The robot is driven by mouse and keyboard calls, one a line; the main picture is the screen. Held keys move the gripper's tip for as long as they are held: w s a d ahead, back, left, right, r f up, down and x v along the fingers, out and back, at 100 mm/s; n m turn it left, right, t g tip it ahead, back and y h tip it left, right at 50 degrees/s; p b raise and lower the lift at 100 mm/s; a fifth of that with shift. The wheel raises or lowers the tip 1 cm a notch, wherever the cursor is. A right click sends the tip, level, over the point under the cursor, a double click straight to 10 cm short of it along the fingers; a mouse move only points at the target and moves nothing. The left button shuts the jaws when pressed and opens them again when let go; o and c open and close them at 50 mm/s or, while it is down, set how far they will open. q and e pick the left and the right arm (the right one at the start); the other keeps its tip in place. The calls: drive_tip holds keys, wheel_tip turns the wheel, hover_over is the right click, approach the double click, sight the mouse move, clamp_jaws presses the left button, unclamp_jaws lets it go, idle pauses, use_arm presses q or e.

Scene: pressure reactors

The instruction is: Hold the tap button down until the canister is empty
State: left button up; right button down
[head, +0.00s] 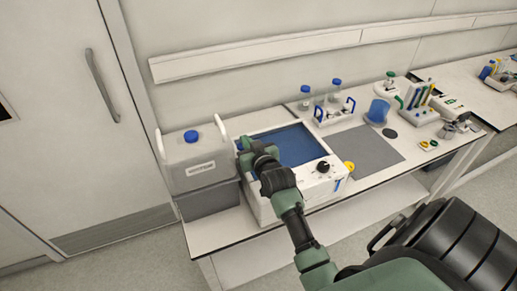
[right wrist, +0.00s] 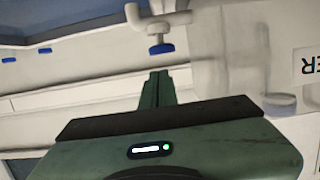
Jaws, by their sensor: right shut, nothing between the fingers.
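A grey canister (head: 196,160) with a blue cap (head: 191,136) and a white label stands at the left end of the bench. Its wall fills the right side of the right wrist view (right wrist: 240,60), with part of the label at the edge. The white tap (right wrist: 158,22) with its blue button (right wrist: 161,48) shows at top centre of the wrist view. My right gripper (right wrist: 158,78) is shut and empty, its fingertips pointing at the button with a small visible gap. In the head view my right gripper (head: 246,152) is beside the canister, hiding most of the tap. The liquid level cannot be seen.
A white bath unit (head: 303,184) with a blue basin and black knob stands right of the canister, under my right arm. A grey mat (head: 362,149), a blue beaker (head: 378,111) and bottles are farther right. A grey door (head: 70,110) is at left.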

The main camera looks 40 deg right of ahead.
use_arm(q)
wheel_tip(320, 180, down, 3)
drive_tip(key=b, duration=0.3)
drive_tip(key=shift+r+b, duration=0.2)
drive_tip(key=shift+b, duration=0.2)
use_arm(e)
drive_tip(key=v, duration=1)
drive_tip(key=shift+r, duration=0.4)
drive_tip(key=shift+d, duration=0.1)
use_arm(q)
drive_tip(key=shift+s, duration=0.1)
